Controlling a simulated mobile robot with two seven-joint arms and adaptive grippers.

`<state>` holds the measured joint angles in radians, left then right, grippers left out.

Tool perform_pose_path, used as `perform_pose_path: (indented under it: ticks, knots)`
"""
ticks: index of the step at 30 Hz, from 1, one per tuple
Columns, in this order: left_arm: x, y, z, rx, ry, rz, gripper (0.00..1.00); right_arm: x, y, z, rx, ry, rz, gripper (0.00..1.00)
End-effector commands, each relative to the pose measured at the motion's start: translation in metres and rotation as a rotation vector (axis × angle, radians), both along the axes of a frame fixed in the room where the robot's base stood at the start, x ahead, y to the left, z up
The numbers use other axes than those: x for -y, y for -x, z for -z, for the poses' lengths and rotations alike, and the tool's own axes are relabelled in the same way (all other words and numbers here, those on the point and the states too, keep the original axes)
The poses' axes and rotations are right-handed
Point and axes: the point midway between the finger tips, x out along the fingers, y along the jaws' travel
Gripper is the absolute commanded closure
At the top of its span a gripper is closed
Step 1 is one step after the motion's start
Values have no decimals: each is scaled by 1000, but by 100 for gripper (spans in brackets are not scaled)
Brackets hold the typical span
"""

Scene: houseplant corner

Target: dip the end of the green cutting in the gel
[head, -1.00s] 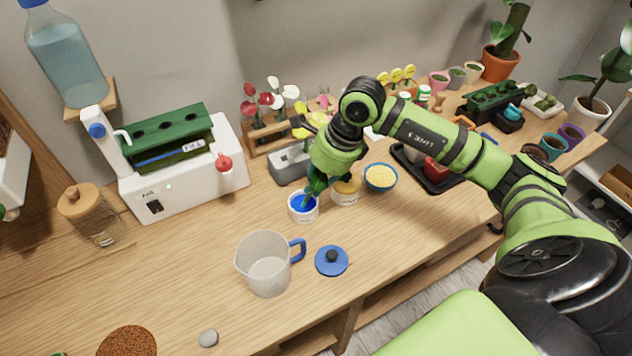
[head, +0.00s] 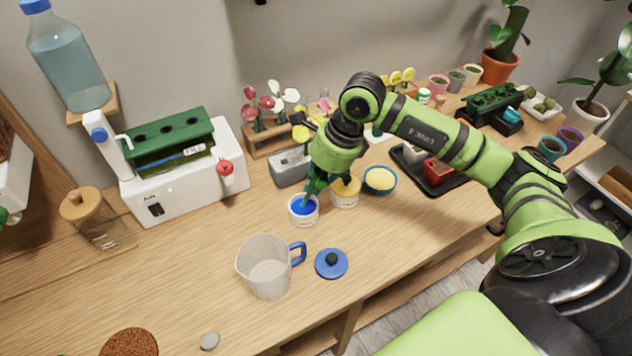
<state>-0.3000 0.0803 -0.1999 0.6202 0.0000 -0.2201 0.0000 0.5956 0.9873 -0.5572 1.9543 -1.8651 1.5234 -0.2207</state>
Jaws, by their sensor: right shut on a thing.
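A small white pot with blue gel (head: 303,211) stands open on the wooden bench near the middle. My right gripper (head: 316,184) is over its back right rim, pointing down, shut on the green cutting (head: 308,196). The cutting slants down to the left and its lower end is at the blue gel inside the pot. I cannot tell how deep the end sits. The gripper's dark fingers and the green leaves overlap, so the grip itself is partly hidden. My left gripper is out of view.
A blue lid (head: 331,263) and a clear jug (head: 265,268) stand in front. A yellow-topped pot (head: 345,194) and a bowl of yellow grains (head: 380,180) are close on the right. A grey box (head: 290,167) is behind.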

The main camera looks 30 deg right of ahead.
Motion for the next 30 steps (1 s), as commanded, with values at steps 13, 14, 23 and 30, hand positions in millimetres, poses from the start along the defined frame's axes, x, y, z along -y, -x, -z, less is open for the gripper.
perform_pose_path:
  ticks: [13, 14, 23, 30]
  knots:
    - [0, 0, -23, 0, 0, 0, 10, 0, -1, -40, 3, 1, -1, 100]
    - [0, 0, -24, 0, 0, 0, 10, 0, -1, -42, 3, 1, -1, 100]
    - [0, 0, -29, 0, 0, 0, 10, 0, 0, -52, 2, 1, 0, 100]
    - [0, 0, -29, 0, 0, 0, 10, 0, 0, -52, 3, 0, 0, 100]
